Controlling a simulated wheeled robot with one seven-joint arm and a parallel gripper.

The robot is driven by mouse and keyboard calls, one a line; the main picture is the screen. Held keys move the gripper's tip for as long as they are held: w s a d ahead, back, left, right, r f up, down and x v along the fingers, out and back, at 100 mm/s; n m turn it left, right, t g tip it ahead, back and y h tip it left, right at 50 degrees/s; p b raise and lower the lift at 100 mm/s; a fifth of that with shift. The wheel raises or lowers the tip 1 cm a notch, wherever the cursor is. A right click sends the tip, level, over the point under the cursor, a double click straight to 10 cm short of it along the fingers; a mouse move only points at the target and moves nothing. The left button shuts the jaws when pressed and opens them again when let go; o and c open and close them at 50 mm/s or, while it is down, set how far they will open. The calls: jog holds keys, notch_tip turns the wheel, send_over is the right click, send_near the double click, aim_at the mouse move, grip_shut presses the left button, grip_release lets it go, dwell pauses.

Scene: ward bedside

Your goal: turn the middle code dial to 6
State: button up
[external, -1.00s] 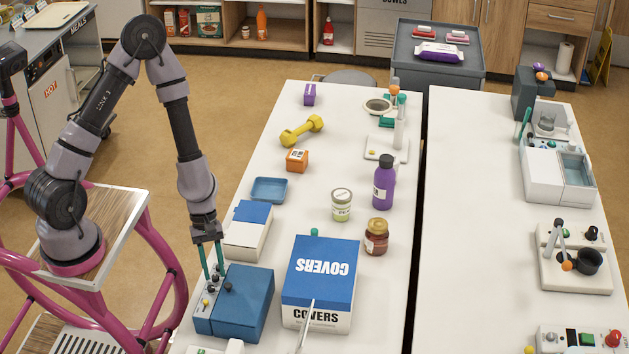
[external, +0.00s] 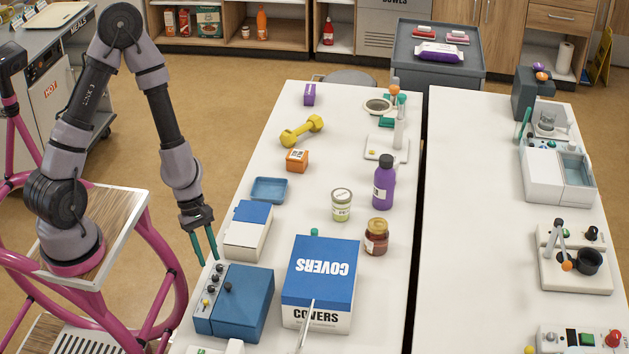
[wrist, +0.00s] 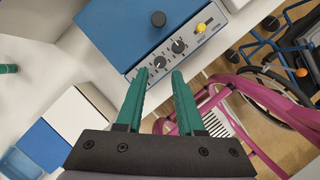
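The blue code box (external: 252,296) stands at the table's near left. The middle code dial (external: 215,278) also shows in the wrist view (wrist: 159,62), beside another dial (wrist: 178,46). A further dial seems hidden behind my left finger there. I cannot read the dial's setting. My gripper (external: 209,260) has two teal fingers, apart and empty. It hangs just above and beyond the panel, off the dials; in the wrist view (wrist: 160,73) the fingertips point at the panel.
A black knob (external: 227,287) stands on the box's top. The covers box (external: 320,275) is right of the code box. A white and blue carton (external: 246,238) and a blue tray (external: 269,196) lie behind it.

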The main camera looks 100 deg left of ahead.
jog(key=s+d+r+m+y, duration=0.1)
jog(key=r+m+y, duration=0.2)
jog(key=r+m, duration=0.8)
jog(key=s+d+r+m+y, duration=0.1)
jog(key=r+m+y, duration=0.3)
jog(key=r+m, duration=0.7)
jog(key=v, duration=0.4)
jog(key=shift+a, duration=0.3)
jog(key=n+g+h, duration=0.2)
jog(key=g+h, duration=0.1)
jog(key=g, duration=0.1)
send_over(216, 276)
jog(key=w+a, duration=0.1)
jog(key=a, duration=0.1)
notch_tip(216, 276, down, 9)
notch_tip(216, 276, down, 11)
jog(key=w+a+g+h, duration=0.1)
jog(key=w+g+h, duration=0.2)
jog(key=h, duration=0.1)
jog(key=shift+n, duration=0.4)
jog(key=x, duration=1)
jog(key=shift+a+f, duration=0.1)
jog(key=shift+f, duration=0.3)
